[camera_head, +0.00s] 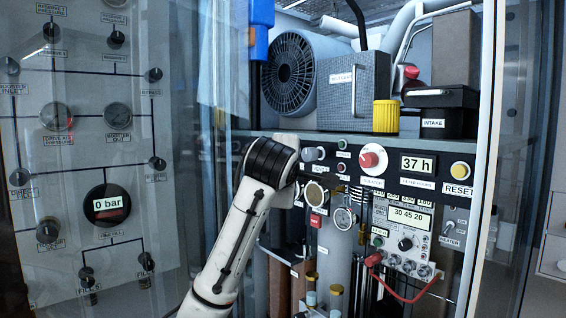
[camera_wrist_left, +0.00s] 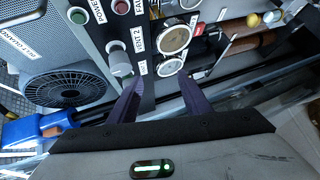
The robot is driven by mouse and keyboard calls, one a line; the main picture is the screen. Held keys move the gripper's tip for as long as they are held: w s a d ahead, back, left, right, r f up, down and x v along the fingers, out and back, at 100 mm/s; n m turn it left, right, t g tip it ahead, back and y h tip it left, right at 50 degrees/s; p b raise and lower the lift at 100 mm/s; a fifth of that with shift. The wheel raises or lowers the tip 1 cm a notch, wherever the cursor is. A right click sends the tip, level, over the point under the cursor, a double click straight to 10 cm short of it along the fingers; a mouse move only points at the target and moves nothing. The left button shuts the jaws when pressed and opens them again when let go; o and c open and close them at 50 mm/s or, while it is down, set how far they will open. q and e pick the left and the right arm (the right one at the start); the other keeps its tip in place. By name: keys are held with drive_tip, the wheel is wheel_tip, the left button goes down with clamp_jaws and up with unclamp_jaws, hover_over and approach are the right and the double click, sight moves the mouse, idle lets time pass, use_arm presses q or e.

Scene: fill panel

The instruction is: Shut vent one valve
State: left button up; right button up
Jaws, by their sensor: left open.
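My left gripper (camera_wrist_left: 162,88) is open in the left wrist view, its two dark purple fingers spread in front of the panel with nothing seen between them. In the head view my left wrist covers the panel's left edge and hides the fingers. A pale grey valve knob (camera_head: 313,154) sits just right of my wrist. The wrist view shows this knob (camera_wrist_left: 120,63) beside a label reading VENT 2, ahead of one fingertip. A second, partly hidden label (camera_wrist_left: 143,68) lies nearer the fingers. I cannot make out the vent one knob; my wrist or a finger may cover it.
Round gauges (camera_head: 345,217) and a red knob (camera_head: 373,159) crowd the panel to the right. A glass-fronted panel (camera_head: 75,150) stands at left. A fan unit (camera_head: 290,72) and yellow cap (camera_head: 386,116) sit above.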

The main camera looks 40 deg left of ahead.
use_arm(q)
wheel_tip(320, 180, up, 7)
drive_tip(key=s+a+n+y, duration=0.1)
drive_tip(key=s+a+n, duration=0.1)
drive_tip(key=a+n, duration=0.1)
drive_tip(key=shift+d+p+x, duration=0.15)
drive_tip(key=shift+p+x, duration=0.65)
drive_tip(key=shift+x, duration=1.75)
drive_tip(key=shift+d+p+x, duration=0.15)
drive_tip(key=shift+p+x, duration=0.65)
drive_tip(key=shift+x, duration=1.75)
drive_tip(key=shift+w+f, duration=0.15)
